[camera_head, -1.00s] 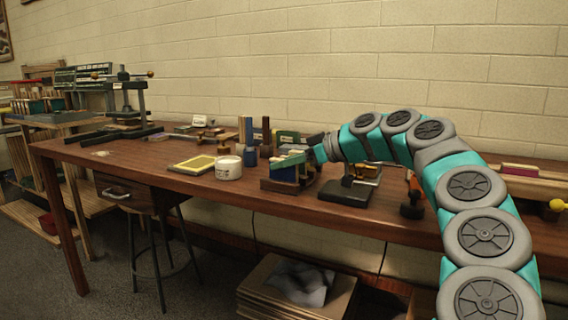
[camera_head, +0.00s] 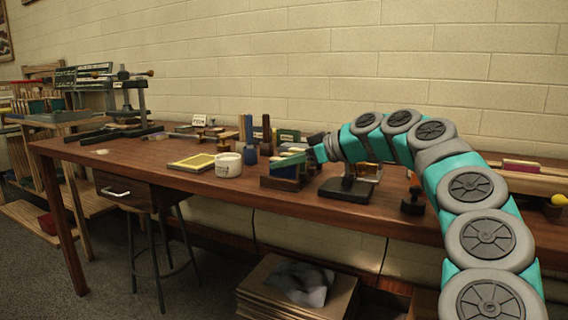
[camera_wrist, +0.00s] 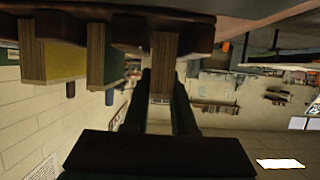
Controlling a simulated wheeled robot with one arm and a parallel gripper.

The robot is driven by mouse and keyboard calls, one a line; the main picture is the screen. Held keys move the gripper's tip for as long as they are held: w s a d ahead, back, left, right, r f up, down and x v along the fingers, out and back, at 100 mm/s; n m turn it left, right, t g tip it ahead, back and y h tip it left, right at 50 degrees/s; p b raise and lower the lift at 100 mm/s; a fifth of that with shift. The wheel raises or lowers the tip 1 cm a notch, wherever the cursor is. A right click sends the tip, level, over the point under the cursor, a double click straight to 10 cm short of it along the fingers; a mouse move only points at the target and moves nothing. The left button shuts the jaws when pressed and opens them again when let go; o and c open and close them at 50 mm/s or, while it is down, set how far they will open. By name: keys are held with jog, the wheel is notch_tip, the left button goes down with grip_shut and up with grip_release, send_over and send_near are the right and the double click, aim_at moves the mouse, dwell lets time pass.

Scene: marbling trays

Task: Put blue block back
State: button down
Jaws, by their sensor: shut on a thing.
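My gripper (camera_wrist: 165,95) is shut on a block (camera_wrist: 164,62) with a wood-grain end, between two dark fingers in the wrist view. The block's coloured sides do not show there. Its far end meets a dark rack (camera_wrist: 128,38); whether it is fully seated I cannot tell. In the head view my gripper (camera_head: 299,159) is at a small brown rack (camera_head: 277,184) near the table's front edge.
In the wrist view, which is upside down, a yellow block (camera_wrist: 62,62) and a green block (camera_wrist: 105,68) stand beside the held one. A white tub (camera_head: 228,165) and a yellow framed tray (camera_head: 193,163) lie left of the rack. A dark-based stand (camera_head: 346,191) is close on the right.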

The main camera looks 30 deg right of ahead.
aim_at(283, 174)
notch_tip(283, 174, down, 2)
jog(key=shift+a+f, duration=0.1)
jog(key=c, duration=1.1)
grip_release()
jog(key=o, duration=0.4)
jog(key=shift+a+f, duration=0.1)
jog(key=shift+f, duration=0.15)
jog(key=shift+o, duration=0.2)
jog(key=shift+f+g, duration=0.1)
jog(key=shift+g, duration=0.2)
jog(key=shift+a, duration=0.1)
jog(key=shift+s, duration=0.1)
jog(key=v, duration=0.5)
jog(key=r+v, duration=0.1)
jog(key=v, duration=0.2)
jog(key=shift+r+b, duration=0.25)
jog(key=shift+b, duration=0.1)
jog(key=shift+d+r, duration=0.2)
jog(key=shift+r, duration=0.15)
